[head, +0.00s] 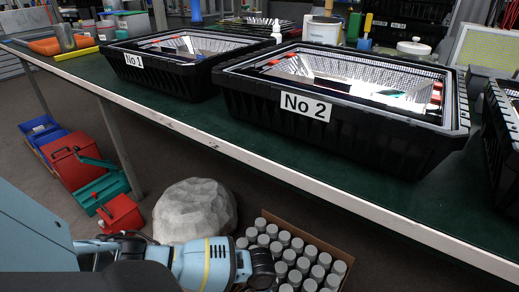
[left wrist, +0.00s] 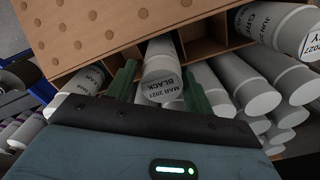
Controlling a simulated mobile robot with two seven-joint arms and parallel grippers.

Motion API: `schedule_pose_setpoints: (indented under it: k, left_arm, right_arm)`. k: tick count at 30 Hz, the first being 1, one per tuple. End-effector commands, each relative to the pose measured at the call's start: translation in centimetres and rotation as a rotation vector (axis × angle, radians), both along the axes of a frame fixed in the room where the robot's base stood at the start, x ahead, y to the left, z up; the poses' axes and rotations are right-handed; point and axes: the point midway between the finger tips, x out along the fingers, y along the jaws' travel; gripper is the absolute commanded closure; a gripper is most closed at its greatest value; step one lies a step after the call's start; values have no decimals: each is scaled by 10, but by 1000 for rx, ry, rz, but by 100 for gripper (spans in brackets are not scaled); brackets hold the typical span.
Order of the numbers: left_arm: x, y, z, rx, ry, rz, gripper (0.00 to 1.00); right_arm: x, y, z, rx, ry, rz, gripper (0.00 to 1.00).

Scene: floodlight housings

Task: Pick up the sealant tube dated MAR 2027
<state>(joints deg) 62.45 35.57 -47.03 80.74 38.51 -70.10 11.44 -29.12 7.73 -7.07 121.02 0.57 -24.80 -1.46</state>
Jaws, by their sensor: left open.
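In the left wrist view a light grey sealant tube (left wrist: 161,62) shows its end marked MAR 2027 BLACK. My left gripper (left wrist: 158,76) is open, with its green fingers on either side of this tube. I cannot tell whether they touch it. More grey tubes (left wrist: 215,92) lie beside it, and one at the right (left wrist: 277,28) has a partly readable GREY label. In the head view my left gripper (head: 262,268) is over the left side of an open carton (head: 308,240) of grey-capped tubes (head: 297,262). My right gripper is not in view.
A brown panel with round dark spots (left wrist: 100,28) and cardboard dividers (left wrist: 205,47) border the tubes. A grey rock (head: 195,208) stands left of the carton. The green-topped bench (head: 180,108) above carries black housings No 1 (head: 160,75) and No 2 (head: 330,130).

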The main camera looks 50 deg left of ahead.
Motion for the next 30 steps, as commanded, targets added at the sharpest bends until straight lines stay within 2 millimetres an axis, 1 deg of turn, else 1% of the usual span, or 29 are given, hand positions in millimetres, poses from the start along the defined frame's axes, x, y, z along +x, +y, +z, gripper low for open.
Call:
schedule_pose_setpoints:
  k: [1,3,6,9,17,20,27,28,30]
  left_arm:
    - [-1,1,-10,1,3,-1,48]
    - [-2,2,-19,1,3,-1,48]
    - [-3,2,-32,0,3,-1,48]
    - [-2,2,-41,0,1,0,48]
    - [-2,2,-42,1,0,-1,48]
    - [-2,2,-42,0,0,0,60]
    - [-2,2,-42,0,0,-1,91]
    - [-2,2,-41,-1,-2,0,93]
    - [-2,2,-41,0,-1,0,93]
  right_arm:
    - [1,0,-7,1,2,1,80]
    - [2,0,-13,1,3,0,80]
    - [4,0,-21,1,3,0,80]
    - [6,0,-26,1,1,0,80]
    - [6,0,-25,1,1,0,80]
    - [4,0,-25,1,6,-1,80]
    - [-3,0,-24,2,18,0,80]
    - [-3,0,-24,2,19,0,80]
    - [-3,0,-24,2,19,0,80]
